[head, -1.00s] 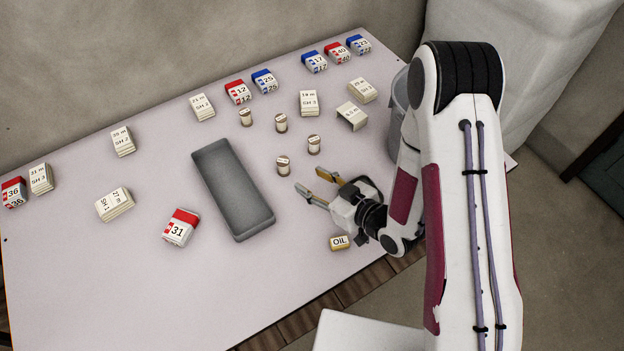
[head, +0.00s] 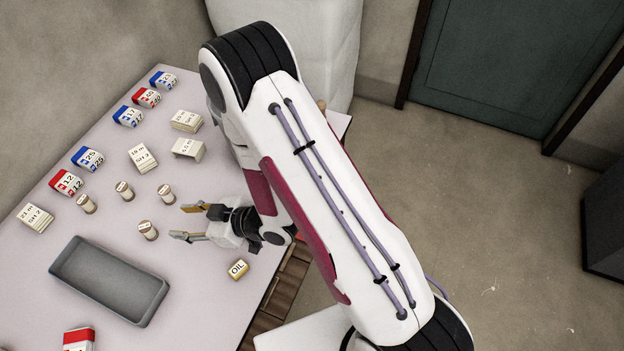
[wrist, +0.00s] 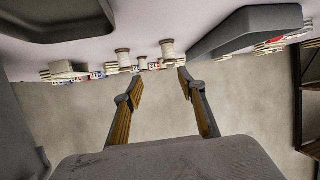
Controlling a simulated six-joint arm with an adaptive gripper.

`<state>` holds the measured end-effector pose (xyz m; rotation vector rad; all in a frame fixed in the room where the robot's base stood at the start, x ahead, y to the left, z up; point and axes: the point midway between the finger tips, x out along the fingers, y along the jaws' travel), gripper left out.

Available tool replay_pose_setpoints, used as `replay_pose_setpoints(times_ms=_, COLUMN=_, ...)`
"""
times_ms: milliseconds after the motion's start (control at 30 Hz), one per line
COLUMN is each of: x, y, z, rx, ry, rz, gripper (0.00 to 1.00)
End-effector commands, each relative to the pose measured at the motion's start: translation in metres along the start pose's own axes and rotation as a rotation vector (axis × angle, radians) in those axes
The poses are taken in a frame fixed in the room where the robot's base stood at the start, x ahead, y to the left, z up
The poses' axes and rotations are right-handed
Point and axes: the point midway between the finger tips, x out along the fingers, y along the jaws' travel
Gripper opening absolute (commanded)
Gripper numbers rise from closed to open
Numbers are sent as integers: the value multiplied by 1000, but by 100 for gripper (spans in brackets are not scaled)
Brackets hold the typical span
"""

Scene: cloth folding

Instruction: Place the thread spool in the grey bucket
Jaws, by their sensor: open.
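Several small thread spools stand upright on the table in the head view. The nearest spool (head: 148,230) is just left of my gripper (head: 184,222), and another spool (head: 166,193) is above it. Two more spools (head: 124,190) (head: 85,203) stand farther left. Spools (wrist: 168,50) also show beyond my fingertips in the wrist view. My gripper (wrist: 160,80) is open, with nothing between its fingers. I cannot tell whether the dark grey shape at the wrist view's upper left is the bucket.
A grey open tray (head: 72,262) lies at the lower left of the table (head: 200,290). An OIL box (head: 237,269) sits below my gripper. Labelled packs, such as a red one (head: 66,183) and a cream one (head: 142,158), line the far side.

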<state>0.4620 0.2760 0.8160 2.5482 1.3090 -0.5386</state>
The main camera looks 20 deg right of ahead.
Motion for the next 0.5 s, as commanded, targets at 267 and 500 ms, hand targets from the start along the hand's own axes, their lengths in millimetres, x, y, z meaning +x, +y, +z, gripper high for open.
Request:
replay_pose_setpoints(times_ms=267, x=-19, y=44, z=-25, rx=-32, ry=-90, rz=98, gripper=40)
replay_pose_setpoints(times_ms=500, x=-47, y=80, z=-45, rx=-36, ry=-178, rz=194, gripper=40)
